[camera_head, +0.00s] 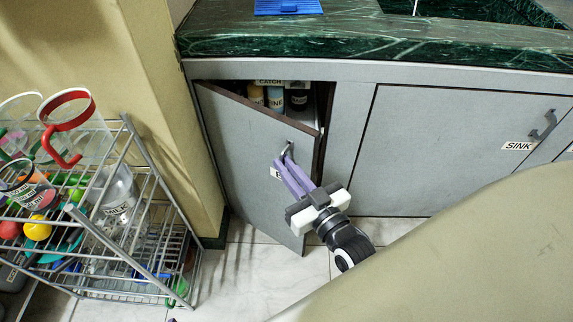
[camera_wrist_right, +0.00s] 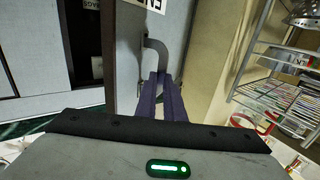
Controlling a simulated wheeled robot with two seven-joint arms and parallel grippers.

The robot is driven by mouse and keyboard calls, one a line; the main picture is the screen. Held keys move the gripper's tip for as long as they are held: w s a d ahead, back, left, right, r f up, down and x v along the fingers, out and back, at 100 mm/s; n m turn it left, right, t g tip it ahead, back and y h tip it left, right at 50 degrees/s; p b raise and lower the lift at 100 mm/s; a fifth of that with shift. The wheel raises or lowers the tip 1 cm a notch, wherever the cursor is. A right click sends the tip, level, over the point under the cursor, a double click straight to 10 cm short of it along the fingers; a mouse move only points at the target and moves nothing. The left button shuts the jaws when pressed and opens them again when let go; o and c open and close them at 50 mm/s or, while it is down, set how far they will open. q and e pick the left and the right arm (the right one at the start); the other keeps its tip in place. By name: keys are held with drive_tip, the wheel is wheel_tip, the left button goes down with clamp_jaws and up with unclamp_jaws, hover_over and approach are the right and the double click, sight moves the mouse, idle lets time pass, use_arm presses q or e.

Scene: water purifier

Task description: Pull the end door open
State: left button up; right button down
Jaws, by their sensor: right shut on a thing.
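The end door (camera_head: 250,145) is a grey cabinet door at the left end of the counter. It stands partly open, its free right edge swung out from the cabinet. Its metal handle (camera_head: 288,150) is near the upper right, with a white label partly hidden by my gripper. My right gripper (camera_head: 287,165) has purple fingers shut on the handle. In the right wrist view the fingers (camera_wrist_right: 160,85) close at the lower end of the handle (camera_wrist_right: 158,50). My left gripper is not in view.
Several bottles (camera_head: 275,98) stand inside the cabinet. The closed sink door (camera_head: 450,150) is to the right. Tiled floor (camera_head: 250,275) is clear below the door.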

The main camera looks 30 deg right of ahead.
drive_tip(key=c, duration=1.9)
unclamp_jaws()
drive_tip(key=shift+w+a+r, duration=0.1)
drive_tip(key=shift+w+a, duration=0.1)
drive_tip(key=shift+w, duration=0.05)
drive_tip(key=shift+o, duration=0.2)
drive_tip(key=shift+s+d, duration=0.1)
drive_tip(key=shift+d, duration=0.05)
drive_tip(key=s+p, duration=0.2)
drive_tip(key=s, duration=0.8)
drive_tip(key=shift+s, duration=0.15)
drive_tip(key=shift+d, duration=0.1)
